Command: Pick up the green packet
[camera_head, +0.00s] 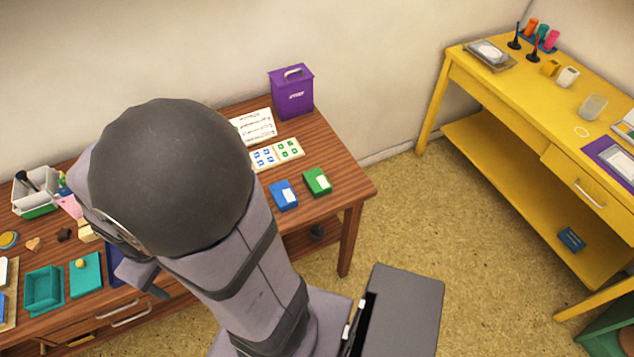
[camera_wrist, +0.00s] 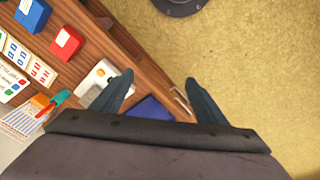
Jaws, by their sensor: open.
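The green packet (camera_head: 317,181), a small box with a white label, lies on the brown table near its right end in the head view. A blue packet (camera_head: 284,194) lies just left of it. In the wrist view I see a blue packet (camera_wrist: 33,12) and a red packet (camera_wrist: 67,42) at the upper left; the green packet does not show there. My gripper (camera_wrist: 159,76) is open and empty, over the table's front edge and the floor. In the head view my arm hides most of the gripper, which is to the left of the green packet and apart from it.
A purple bin (camera_head: 291,92) stands behind the packets, near sticker cards (camera_head: 277,154). Teal trays (camera_head: 44,288) and a caddy (camera_head: 36,194) are at the left. The table right of the green packet is clear. A yellow desk (camera_head: 520,95) stands at the right.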

